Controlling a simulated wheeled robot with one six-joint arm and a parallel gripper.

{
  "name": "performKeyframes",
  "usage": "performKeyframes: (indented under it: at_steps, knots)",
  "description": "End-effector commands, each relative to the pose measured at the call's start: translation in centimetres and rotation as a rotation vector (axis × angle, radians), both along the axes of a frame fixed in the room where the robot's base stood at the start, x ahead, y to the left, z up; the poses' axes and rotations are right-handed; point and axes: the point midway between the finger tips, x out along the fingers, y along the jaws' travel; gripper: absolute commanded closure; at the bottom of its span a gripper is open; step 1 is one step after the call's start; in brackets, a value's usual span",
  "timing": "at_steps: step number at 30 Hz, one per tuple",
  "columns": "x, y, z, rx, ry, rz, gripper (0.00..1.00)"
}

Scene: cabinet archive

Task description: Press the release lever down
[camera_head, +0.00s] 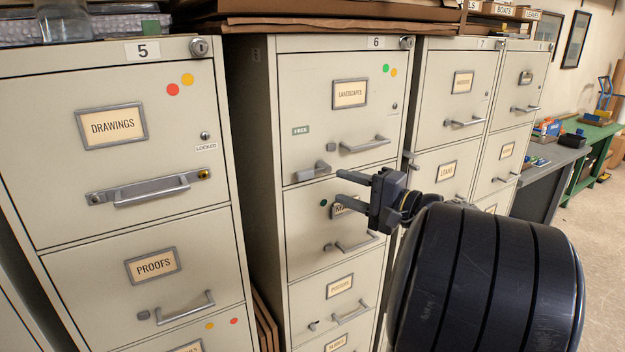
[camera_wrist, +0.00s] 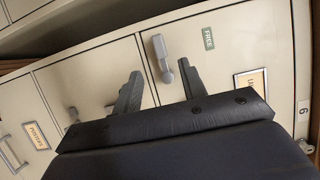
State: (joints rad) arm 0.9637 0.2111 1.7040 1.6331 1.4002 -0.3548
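The grey release lever (camera_head: 312,172) sits at the lower left of the LANDSCAPES drawer (camera_head: 330,120) on cabinet 6, below a green FREE tag (camera_head: 301,130). It points roughly sideways to the left in the head view. My gripper (camera_head: 339,186) is open and empty, with its two fingers pointing at the cabinet front just right of and below the lever. In the wrist view the lever (camera_wrist: 160,52) shows between and beyond the two fingertips (camera_wrist: 161,69). I cannot tell whether either finger touches it.
The LANDSCAPES drawer handle (camera_head: 365,145) juts out to the right of the lever. Cabinet 5 (camera_head: 120,180) stands at the left and cabinet 7 (camera_head: 462,90) at the right. Flat brown folders (camera_head: 320,22) lie on top. Open floor (camera_head: 600,230) shows at the far right.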

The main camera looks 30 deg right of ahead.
Motion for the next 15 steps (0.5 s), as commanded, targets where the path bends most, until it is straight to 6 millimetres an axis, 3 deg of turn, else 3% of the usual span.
performKeyframes:
  at_steps: [9, 15]
  knots:
    - [5.2, 2.6, 0.1, 0.002, 0.003, 0.006, 0.60]
    - [7.2, 3.4, 0.0, 0.001, 0.003, 0.003, 0.60]
